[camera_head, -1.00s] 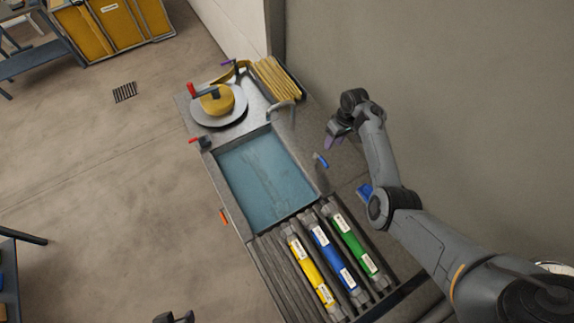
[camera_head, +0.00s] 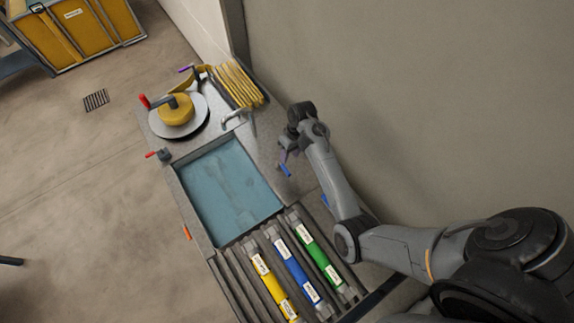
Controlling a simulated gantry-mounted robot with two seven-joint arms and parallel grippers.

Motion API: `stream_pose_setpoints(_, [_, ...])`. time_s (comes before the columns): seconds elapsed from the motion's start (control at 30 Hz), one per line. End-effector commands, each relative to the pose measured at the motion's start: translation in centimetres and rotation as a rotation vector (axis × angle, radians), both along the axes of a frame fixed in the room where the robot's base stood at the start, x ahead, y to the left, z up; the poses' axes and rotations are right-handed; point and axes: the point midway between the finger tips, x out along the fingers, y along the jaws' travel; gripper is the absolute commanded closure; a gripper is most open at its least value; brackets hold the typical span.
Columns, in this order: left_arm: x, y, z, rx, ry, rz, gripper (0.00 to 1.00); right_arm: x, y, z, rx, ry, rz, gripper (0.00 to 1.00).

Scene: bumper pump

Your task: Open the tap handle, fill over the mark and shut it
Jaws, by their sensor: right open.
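A sink basin (camera_head: 215,200) with a blue-grey inside stands in the middle of the counter. A grey curved tap spout (camera_head: 240,117) rises at its far right corner. A small blue handle (camera_head: 285,170) sits on the counter right of the basin; I take it for the tap handle. My right gripper (camera_head: 287,153) is open, close beside the blue handle; its fingers are small and partly hidden, and I cannot tell whether they touch it. No fill mark or water level can be made out in the basin. My left gripper is not in view.
Yellow, blue and green labelled tubes (camera_head: 292,270) lie on a ribbed rack at the near end. A yellow disc (camera_head: 176,108) on a round grey plate and a stack of yellow slats (camera_head: 238,84) sit at the far end. A red-tipped lever (camera_head: 157,154) sticks out left. A wall bounds the right.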

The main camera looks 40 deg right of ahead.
Motion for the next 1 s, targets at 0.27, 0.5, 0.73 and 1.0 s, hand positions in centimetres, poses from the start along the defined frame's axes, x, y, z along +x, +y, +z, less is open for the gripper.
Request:
stream_pose_setpoints(0.27, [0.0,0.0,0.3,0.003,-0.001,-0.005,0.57,0.1,0.7,-4.2,-0.002,0.002,0.0,0.57])
stream_pose_setpoints(0.5, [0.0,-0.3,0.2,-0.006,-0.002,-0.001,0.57,0.2,1.4,-7.5,-0.002,0.0,0.0,0.57])
stream_pose_setpoints(0.73, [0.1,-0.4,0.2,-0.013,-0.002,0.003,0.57,0.3,1.6,-9.0,-0.002,0.0,-0.001,0.57])
stream_pose_setpoints(1.0, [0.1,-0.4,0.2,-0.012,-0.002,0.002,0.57,0.3,1.7,-9.1,-0.002,-0.001,-0.001,0.57])
